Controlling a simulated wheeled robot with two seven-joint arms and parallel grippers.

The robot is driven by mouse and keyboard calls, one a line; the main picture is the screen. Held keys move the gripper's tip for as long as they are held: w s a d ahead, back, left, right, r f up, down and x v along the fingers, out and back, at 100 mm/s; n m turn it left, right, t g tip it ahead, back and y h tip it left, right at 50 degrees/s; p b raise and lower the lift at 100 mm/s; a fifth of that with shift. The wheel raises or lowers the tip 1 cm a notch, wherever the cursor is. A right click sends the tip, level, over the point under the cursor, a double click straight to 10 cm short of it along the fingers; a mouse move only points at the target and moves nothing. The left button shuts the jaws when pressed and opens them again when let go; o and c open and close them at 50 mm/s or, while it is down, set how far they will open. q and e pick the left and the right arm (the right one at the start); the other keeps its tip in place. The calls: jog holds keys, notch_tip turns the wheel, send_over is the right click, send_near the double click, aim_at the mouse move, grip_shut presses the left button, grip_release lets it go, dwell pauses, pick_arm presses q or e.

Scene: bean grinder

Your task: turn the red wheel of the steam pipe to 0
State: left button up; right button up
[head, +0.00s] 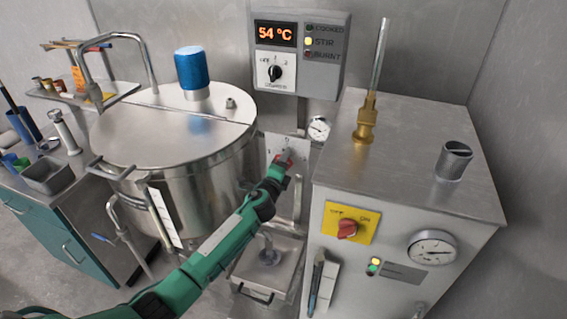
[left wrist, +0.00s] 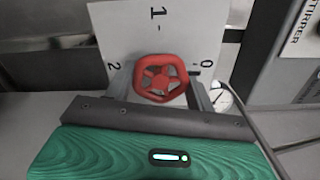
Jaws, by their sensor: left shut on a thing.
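The red wheel (left wrist: 160,78) is a small spoked handwheel in the left wrist view, in front of a white scale plate (left wrist: 190,22) marked 2 at left, 1 at top and 0 at right. My left gripper (left wrist: 160,92) is shut on the red wheel, with a grey finger on each side of it. In the head view my green left arm reaches up to the red wheel (head: 283,157), and the left gripper (head: 279,168) covers part of it. I cannot make out a pointer on the wheel, so its setting is unclear. My right gripper is not in view.
A steel kettle (head: 215,165) with a blue-capped motor (head: 191,68) stands left of the wheel. A control box (head: 300,50) reading 54 °C hangs above. A grey cabinet (head: 400,150) with a red switch (head: 347,229) and gauge (head: 432,248) stands close on the right.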

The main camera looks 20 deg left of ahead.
pick_arm(q)
jog(key=shift+f+m, duration=0.15)
jog(key=shift+m, duration=0.25)
jog(key=o, duration=1)
jog(key=shift+s, duration=0.15)
jog(key=s, duration=0.6)
jog(key=s+b, duration=0.1)
jog(key=s, duration=0.6)
jog(key=shift+s+a, duration=0.2)
jog(key=shift+s, duration=0.1)
